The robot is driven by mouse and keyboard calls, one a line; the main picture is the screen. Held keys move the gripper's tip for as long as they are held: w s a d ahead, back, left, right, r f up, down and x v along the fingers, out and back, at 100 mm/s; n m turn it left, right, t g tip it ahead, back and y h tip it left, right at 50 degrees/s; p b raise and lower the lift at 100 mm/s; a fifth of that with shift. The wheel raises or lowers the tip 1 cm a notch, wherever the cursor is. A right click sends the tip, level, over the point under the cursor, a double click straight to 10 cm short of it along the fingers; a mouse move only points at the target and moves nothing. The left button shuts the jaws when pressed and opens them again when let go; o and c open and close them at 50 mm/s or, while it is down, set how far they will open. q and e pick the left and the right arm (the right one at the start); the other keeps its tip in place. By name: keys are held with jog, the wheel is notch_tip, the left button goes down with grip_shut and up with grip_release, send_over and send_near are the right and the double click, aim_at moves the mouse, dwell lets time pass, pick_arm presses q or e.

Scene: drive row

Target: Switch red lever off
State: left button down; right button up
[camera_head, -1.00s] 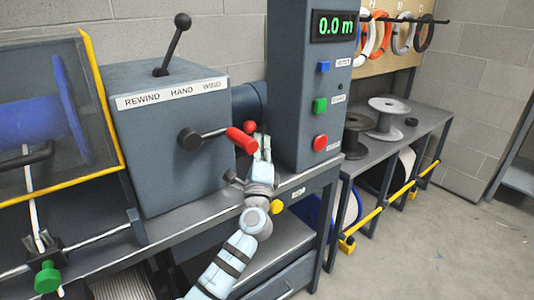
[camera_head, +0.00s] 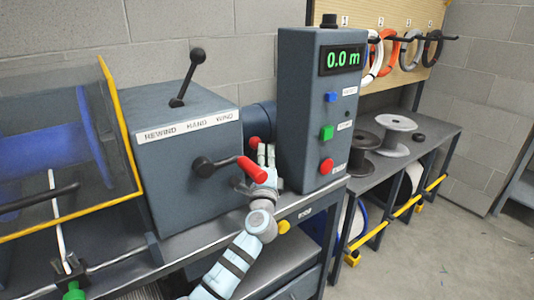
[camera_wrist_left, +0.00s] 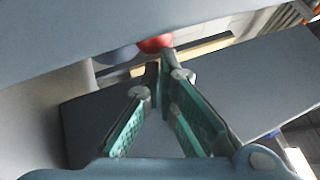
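A round red knob (camera_head: 255,142) shows between the grey gearbox and the tall control column. In the left wrist view the red knob (camera_wrist_left: 155,43) is just past the fingertips; its stem is hidden. A red-gripped lever (camera_head: 251,169) on a black hub sticks out from the gearbox front. My left gripper (camera_head: 266,149) points upward behind the red grip, close to the round knob. In the left wrist view its fingertips (camera_wrist_left: 160,72) are almost together with nothing seen between them. I cannot tell whether it touches the knob. My right gripper is not in view.
The gearbox (camera_head: 185,150) carries a black selector lever (camera_head: 187,78) above its label. The control column (camera_head: 302,120), with blue, green and red buttons and a 0.0 m display, stands close right of my gripper. A guarded blue reel (camera_head: 45,165) is at left.

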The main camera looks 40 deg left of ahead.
pick_arm(q)
jog(key=shift+d+f, duration=0.1)
jog(key=shift+f, duration=0.05)
jog(key=w+d+v, duration=0.1)
jog(key=d+v, duration=0.1)
jog(key=v, duration=1)
jog(key=shift+d+r, duration=0.25)
jog(key=shift+d, duration=0.15)
